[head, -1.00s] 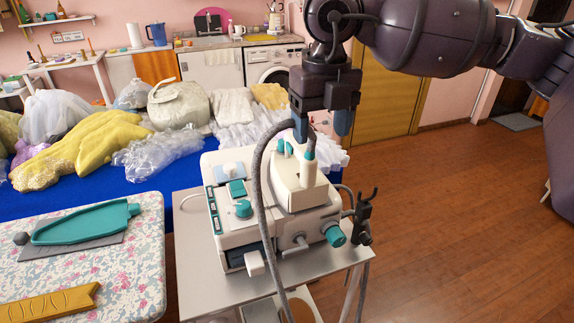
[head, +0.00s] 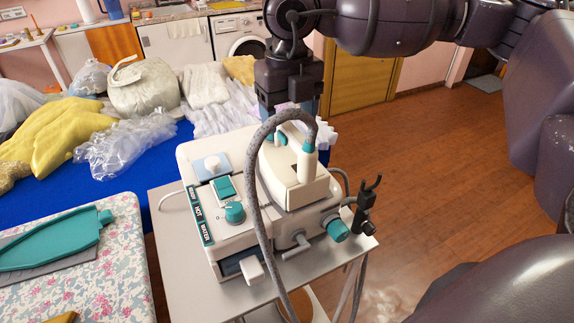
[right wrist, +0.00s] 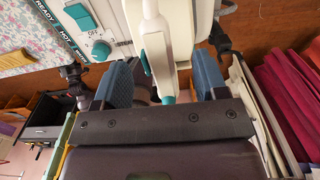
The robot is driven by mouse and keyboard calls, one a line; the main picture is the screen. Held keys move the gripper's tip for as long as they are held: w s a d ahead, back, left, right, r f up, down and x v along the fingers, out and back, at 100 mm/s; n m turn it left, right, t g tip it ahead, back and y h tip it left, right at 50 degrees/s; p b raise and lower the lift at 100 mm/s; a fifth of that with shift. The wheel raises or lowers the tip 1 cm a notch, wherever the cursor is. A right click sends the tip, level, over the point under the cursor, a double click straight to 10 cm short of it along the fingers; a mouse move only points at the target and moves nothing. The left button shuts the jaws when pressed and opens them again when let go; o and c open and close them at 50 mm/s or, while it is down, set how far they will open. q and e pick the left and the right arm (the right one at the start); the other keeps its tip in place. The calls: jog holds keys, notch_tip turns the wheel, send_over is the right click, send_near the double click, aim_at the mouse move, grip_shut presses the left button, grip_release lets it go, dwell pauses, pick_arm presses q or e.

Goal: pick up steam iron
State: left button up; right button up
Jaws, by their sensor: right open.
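The steam iron (head: 296,183) is cream-white with teal details. It rests on top of the white steam station (head: 212,238), and a grey hose (head: 262,215) arches over it. In the head view my right gripper (head: 290,108) points down, just behind and above the iron's handle, partly hidden by the hose. In the right wrist view its two blue fingers (right wrist: 162,80) are spread apart, with the iron's handle (right wrist: 156,45) between and beyond them. I cannot tell whether the fingers touch it. My left gripper is not in view.
The station stands on a small grey table (head: 172,275). To the left is a floral ironing board (head: 120,270) with a teal piece (head: 60,243) on it. A blue-covered surface (head: 125,188) with piled garments lies behind. Wooden floor (head: 440,140) is open to the right.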

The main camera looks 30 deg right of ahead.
aim_at(286, 140)
jog(key=shift+w+a+f, duration=0.1)
jog(key=shift+w+f, duration=0.05)
jog(key=shift+f, duration=2.5)
